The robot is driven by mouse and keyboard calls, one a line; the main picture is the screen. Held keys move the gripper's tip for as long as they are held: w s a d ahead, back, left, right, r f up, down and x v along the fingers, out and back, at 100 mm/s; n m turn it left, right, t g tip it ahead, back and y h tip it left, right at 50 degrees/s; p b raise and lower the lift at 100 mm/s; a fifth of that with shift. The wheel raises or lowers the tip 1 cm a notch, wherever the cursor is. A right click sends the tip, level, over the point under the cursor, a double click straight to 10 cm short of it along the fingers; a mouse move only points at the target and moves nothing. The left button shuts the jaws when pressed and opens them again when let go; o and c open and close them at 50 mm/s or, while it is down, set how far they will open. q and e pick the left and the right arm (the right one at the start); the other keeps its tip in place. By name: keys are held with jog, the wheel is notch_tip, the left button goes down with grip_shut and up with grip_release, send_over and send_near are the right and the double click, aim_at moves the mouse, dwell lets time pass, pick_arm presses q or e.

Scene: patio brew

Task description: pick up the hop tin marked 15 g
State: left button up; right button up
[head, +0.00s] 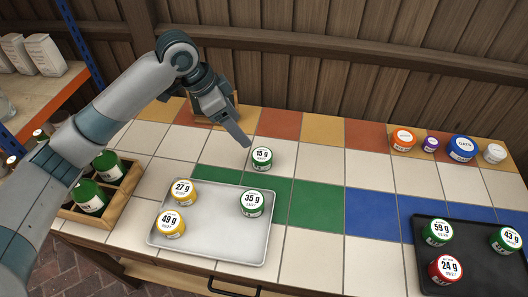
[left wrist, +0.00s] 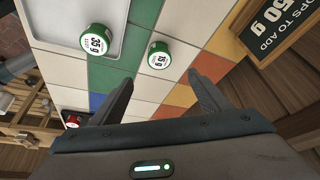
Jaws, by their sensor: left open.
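The hop tin marked 15 g (head: 262,158), green with a white lid label, stands upright on the tiled counter behind the white tray. It also shows in the left wrist view (left wrist: 159,57), just beyond and roughly between my fingertips. My left gripper (head: 246,141) is above and just behind-left of the tin, pointing down toward it. In the left wrist view my left gripper (left wrist: 161,80) has its fingers wide apart with nothing between them, apart from the tin. My right gripper is not in view.
The white tray (head: 205,247) holds tins marked 27 g (head: 183,193), 49 g (head: 170,223) and 35 g (head: 252,203). A dark tray (head: 480,262) holds more tins at right. A crate of green bottles (head: 102,185) stands left. A sign (left wrist: 275,25) stands behind. Tiles right of the 15 g tin are clear.

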pick_arm(q)
jog(key=shift+w+a+r+m, duration=0.2)
jog(key=shift+w+r+m, duration=0.1)
jog(key=shift+r, duration=0.3)
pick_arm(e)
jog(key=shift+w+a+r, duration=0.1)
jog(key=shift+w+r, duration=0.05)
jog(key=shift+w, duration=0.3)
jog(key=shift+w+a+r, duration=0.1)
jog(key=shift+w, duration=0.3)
pick_arm(q)
jog(key=shift+f, duration=0.1)
jog(key=p, duration=0.1)
send_near(261, 153)
jog(key=f, duration=0.2)
jog(key=shift+w+d+f, duration=0.15)
jog(key=shift+d+f, duration=0.25)
jog(key=shift+f, duration=0.05)
jog(key=shift+w+d+f, duration=0.15)
jog(key=shift+d+f, duration=0.3)
jog(key=shift+w+d+f+p, duration=0.1)
jog(key=shift+d+f+p, duration=0.15)
jog(key=shift+f, duration=0.3)
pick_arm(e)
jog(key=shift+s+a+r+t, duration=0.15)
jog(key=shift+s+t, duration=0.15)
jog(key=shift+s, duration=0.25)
